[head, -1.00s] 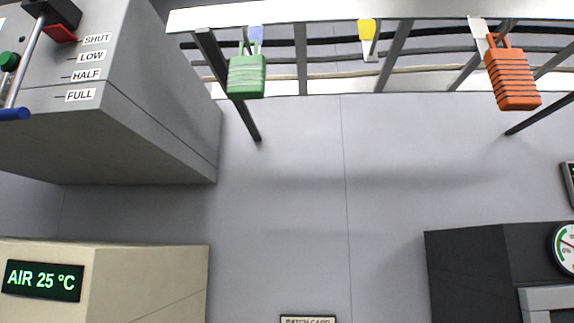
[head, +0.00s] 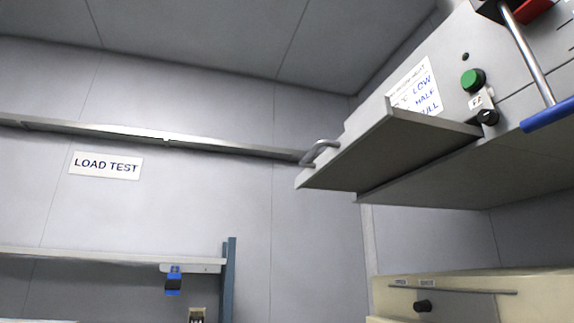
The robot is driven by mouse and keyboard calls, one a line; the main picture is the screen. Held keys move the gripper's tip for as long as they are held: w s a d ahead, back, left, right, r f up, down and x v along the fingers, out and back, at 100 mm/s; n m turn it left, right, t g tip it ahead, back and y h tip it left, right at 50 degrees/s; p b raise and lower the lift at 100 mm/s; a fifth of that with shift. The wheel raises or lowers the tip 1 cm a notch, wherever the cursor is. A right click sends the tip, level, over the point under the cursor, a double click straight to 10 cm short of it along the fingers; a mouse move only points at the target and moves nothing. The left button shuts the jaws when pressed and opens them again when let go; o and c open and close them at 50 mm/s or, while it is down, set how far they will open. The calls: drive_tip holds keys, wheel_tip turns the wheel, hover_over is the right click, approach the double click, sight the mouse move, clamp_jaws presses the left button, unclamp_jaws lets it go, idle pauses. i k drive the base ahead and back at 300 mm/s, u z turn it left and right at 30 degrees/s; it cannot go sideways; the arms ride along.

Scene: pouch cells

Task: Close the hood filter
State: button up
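The hood (head: 455,178) is a grey box on the right of the head view. The hood filter (head: 385,150) looks like a flat grey slab or drawer that sticks out of the hood's left side, so it stands open. A metal loop handle (head: 320,150) is on its outer left end. How far it reaches inside the hood is hidden. My gripper is not in view.
On the hood are a green button (head: 472,79), a card (head: 415,88) and a lever with a blue grip (head: 549,114). A cream cabinet (head: 470,300) stands below. A wall rail (head: 150,134) runs left of the filter above the LOAD TEST sign (head: 106,165).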

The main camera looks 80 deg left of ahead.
sight(387, 142)
drive_tip(key=u, duration=2.2)
drive_tip(key=k, duration=0.65)
drive_tip(key=u, duration=0.7)
drive_tip(key=i, duration=1.05)
drive_tip(key=z, duration=0.3)
